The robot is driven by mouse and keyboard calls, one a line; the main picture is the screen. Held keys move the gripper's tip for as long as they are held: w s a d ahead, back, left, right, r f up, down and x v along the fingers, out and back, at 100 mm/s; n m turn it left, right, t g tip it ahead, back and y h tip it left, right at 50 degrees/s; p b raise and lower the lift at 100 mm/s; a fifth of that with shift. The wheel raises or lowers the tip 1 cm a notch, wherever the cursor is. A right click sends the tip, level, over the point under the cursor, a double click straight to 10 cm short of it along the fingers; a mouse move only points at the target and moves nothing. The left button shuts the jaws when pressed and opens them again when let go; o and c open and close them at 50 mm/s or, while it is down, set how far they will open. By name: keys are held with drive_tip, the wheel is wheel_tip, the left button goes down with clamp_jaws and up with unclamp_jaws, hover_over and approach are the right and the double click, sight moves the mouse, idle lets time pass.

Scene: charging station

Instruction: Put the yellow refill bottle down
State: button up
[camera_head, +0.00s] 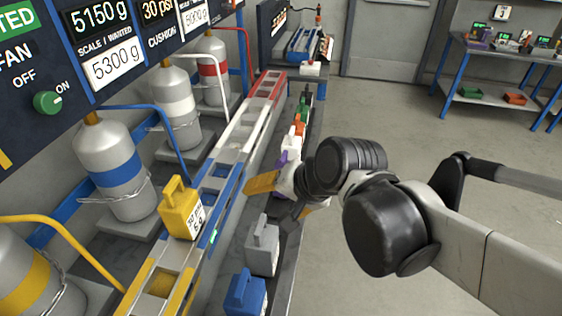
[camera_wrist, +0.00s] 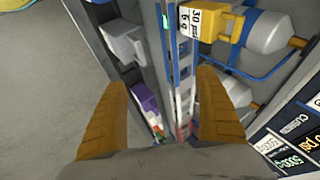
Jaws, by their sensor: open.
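The yellow refill bottle (camera_head: 180,208) is a boxy yellow jug with a handle and a white label. It stands upright on the long rail, near where its yellow part meets its blue part (camera_head: 222,186). In the wrist view the bottle (camera_wrist: 214,24) shows at the top, beyond the fingertips. My gripper (camera_head: 283,200) is open, with its two orange-yellow fingers apart and nothing between them. It is to the right of the bottle, over the shelf side of the rail, and does not touch the bottle. The wrist view shows both fingers of my gripper (camera_wrist: 162,80) spread.
Grey (camera_head: 262,247) and blue (camera_head: 244,294) bottles stand on the dark shelf right of the rail. Smaller coloured items (camera_head: 291,142) stand farther along. Grey cylinders with coloured bands (camera_head: 122,172) and bent pipes line the left. Open floor (camera_head: 420,130) lies right.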

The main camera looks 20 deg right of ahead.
drive_tip(key=s+d+n+h, duration=0.3)
drive_tip(key=s+d+n, duration=0.1)
drive_tip(key=d+n, duration=0.2)
drive_tip(key=shift+s+r+n, duration=0.3)
drive_tip(key=shift+s+n, duration=0.1)
drive_tip(key=shift+n, duration=0.1)
drive_tip(key=shift+f, duration=0.1)
wheel_tip(320, 180, down, 3)
drive_tip(key=b, duration=0.3)
drive_tip(key=shift+f, duration=0.2)
